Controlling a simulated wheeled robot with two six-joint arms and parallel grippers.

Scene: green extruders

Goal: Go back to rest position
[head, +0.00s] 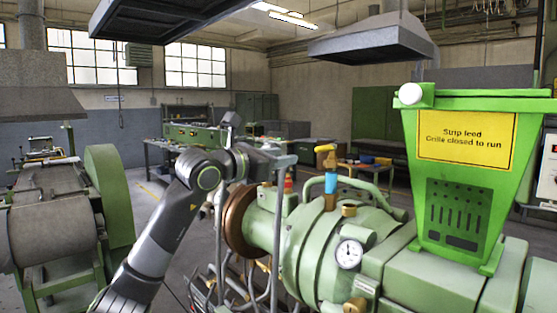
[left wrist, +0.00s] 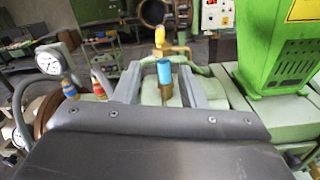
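My left arm comes in from the left in the head view. In the left wrist view the two grey fingers of the gripper (left wrist: 160,85) stand apart. The blue sleeve (left wrist: 164,72) shows in the gap between them, with the yellow handle (left wrist: 160,38) above. In the head view the sleeve stands apart from the fingers, so they are not closed on it. My right gripper is not in view.
The green extruder (head: 310,240) fills the right front, with a pressure gauge (head: 348,254) and a bright green hopper (head: 462,195). Another machine with a green wheel (head: 108,200) stands at left. Hoses and pipes hang below the gripper. Grey floor shows behind the arm.

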